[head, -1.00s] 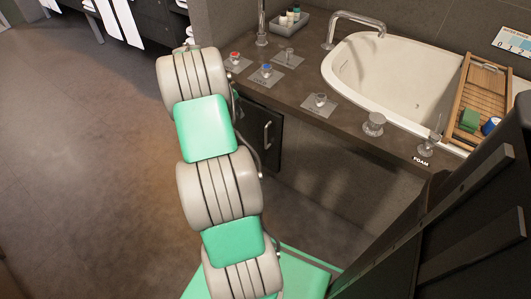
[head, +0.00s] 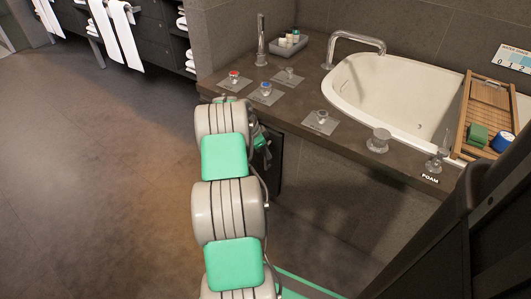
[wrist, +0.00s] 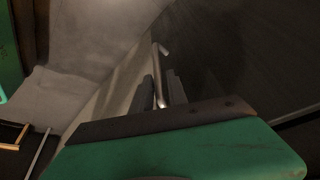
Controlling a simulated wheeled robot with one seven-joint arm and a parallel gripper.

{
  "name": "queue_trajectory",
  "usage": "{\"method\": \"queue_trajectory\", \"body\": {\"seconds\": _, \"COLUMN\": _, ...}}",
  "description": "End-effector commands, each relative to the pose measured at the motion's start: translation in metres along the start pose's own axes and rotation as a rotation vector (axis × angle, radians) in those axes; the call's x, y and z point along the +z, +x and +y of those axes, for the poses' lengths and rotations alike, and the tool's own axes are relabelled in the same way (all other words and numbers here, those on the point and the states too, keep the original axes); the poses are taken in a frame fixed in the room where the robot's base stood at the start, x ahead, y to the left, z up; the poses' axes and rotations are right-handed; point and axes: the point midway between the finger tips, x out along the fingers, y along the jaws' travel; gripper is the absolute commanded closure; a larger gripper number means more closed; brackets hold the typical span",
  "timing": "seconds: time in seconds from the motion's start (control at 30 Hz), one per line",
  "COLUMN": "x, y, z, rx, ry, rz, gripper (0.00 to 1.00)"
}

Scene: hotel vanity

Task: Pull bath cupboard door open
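The bath cupboard door (head: 275,165) is a dark panel under the counter, mostly hidden behind my arm in the head view. It fills the right of the wrist view as a dark surface (wrist: 235,50). Its metal bar handle (wrist: 158,75) stands out in the middle of the wrist view. My gripper (wrist: 160,85) is at the handle, with one dark finger on each side of the bar. The fingers are apart; I cannot tell whether they touch it. In the head view my arm hides the gripper's fingers and the handle. The door looks shut.
The stone counter (head: 225,88) with several knobs lies above the cupboard, beside the white bathtub (head: 385,95) with a wooden caddy (head: 485,112). Open floor (head: 100,190) lies to the left. White towels (head: 120,30) hang at the back.

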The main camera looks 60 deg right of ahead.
Motion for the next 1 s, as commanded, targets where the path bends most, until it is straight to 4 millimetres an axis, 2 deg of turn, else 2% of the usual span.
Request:
{"method": "queue_trajectory", "body": {"seconds": 0.03, "x": 0.0002, "y": -0.0001, "z": 0.0001, "rx": 0.0, "ry": 0.0, "rz": 0.0, "gripper": 0.86}}
{"method": "queue_trajectory", "body": {"seconds": 0.2, "x": 0.0002, "y": -0.0001, "z": 0.0002, "rx": 0.001, "ry": 0.0, "rz": 0.0, "gripper": 1.0}}
{"method": "queue_trajectory", "body": {"seconds": 1.0, "x": 0.0, "y": 0.0001, "z": 0.0008, "rx": 0.002, "ry": 0.001, "rz": 0.0, "gripper": 1.0}}
